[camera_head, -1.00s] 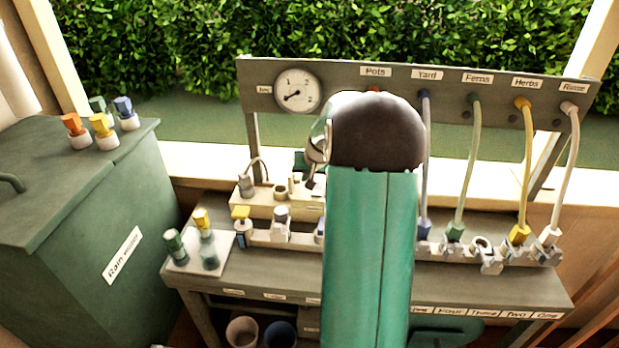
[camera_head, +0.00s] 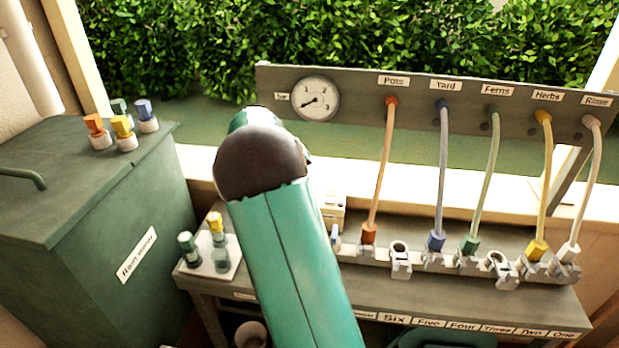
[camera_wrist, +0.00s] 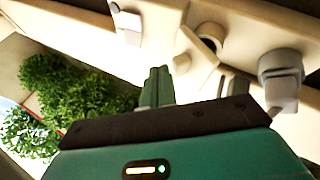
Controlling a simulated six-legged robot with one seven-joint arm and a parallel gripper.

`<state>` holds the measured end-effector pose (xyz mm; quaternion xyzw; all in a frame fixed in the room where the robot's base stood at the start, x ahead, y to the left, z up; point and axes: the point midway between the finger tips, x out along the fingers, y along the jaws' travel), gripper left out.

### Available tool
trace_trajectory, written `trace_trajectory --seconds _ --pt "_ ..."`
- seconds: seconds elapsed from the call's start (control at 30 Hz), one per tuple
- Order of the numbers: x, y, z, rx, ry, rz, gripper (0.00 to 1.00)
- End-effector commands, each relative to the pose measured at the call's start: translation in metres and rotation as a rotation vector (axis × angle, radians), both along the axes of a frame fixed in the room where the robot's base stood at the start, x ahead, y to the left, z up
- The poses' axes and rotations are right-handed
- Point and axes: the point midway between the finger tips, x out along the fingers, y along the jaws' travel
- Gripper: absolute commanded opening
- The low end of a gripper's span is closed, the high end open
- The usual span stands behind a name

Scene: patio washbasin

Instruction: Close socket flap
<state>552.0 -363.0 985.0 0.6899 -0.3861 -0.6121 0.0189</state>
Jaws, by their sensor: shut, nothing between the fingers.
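A row of light grey sockets runs along the bench in the head view. An empty socket (camera_head: 400,258) right of the orange hose has a round opening, and a grey flap part hangs at its front. Another empty socket (camera_head: 502,268) stands between the green and yellow hoses, also with a hanging part. In the wrist view my gripper (camera_wrist: 157,84) shows as two green fingers together, with nothing between them. A round opening (camera_wrist: 208,42) and a grey fitting (camera_wrist: 281,75) lie to its right. Which flap is nearest I cannot tell. My arm hides the gripper in the head view.
Orange, blue, green, yellow and white hoses run from the labelled panel (camera_head: 460,97) to the sockets. A small tray (camera_head: 212,262) with coloured connectors sits at the bench's left end. A green rain-water bin (camera_head: 110,210) stands at left.

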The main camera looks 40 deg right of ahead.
Motion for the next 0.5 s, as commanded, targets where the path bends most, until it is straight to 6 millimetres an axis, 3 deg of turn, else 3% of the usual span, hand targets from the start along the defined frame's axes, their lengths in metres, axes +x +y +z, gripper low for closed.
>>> trace_trajectory --seconds 0.5 --pt "0.030 0.024 -0.015 -0.303 0.380 0.003 0.00"
